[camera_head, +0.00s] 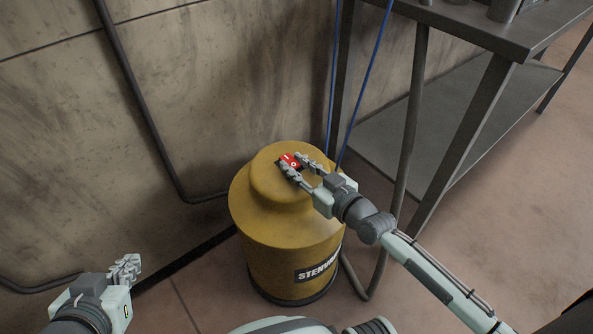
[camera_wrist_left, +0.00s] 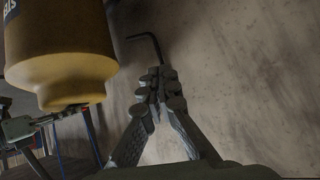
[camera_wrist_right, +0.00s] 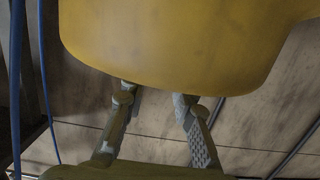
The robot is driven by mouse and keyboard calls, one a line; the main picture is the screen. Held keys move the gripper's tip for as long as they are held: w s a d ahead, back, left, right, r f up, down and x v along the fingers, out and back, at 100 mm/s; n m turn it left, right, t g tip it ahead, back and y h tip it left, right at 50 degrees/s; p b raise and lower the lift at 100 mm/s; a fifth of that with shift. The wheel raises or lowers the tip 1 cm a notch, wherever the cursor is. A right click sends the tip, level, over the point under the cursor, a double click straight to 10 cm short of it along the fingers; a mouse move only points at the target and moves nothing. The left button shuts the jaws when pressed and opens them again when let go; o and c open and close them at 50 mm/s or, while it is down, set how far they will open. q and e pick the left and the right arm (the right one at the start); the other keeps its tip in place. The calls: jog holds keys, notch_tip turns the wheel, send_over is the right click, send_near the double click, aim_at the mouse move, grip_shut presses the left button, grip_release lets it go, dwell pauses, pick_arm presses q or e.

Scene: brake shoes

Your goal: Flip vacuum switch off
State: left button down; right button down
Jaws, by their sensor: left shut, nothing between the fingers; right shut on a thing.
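The yellow vacuum (camera_head: 283,226) stands upright on the floor against the wall. Its red switch (camera_head: 290,160) is on top of the lid. My right gripper (camera_head: 293,162) is over the lid, with one finger on each side of the switch, shut on it. In the right wrist view the vacuum's yellow top (camera_wrist_right: 180,45) hides the fingertips and the switch. My left gripper (camera_head: 125,267) is shut and empty, left of the vacuum and apart from it. In the left wrist view its fingers (camera_wrist_left: 158,78) meet, and the vacuum (camera_wrist_left: 60,55) shows at upper left.
A dark metal table (camera_head: 490,25) with a lower shelf (camera_head: 440,125) stands to the right. Blue cables (camera_head: 366,85) hang behind the vacuum. A grey hose (camera_head: 411,115) runs down beside it. A dark pipe (camera_head: 137,90) runs along the wall.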

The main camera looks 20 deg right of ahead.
jog(key=shift+t+b, duration=0.5)
jog(key=shift+b, duration=0.4)
pick_arm(q)
jog(key=w+d+r+t+h, duration=0.3)
jog(key=d+r+t, duration=0.2)
jog(key=d+r, duration=0.2)
notch_tip(320, 180, up, 3)
jog(key=shift+w+f+m+h, duration=0.2)
jog(key=shift+w+m+h, duration=0.1)
jog(key=shift+w+m, duration=0.1)
jog(key=shift+s, duration=0.1)
pick_arm(e)
jog(key=c, duration=1.2)
grip_release()
jog(key=shift+f, duration=0.1)
jog(key=shift+s, duration=0.1)
jog(key=v, duration=1.2)
jog(key=shift+d, duration=0.1)
pick_arm(q)
jog(key=shift+f, duration=0.1)
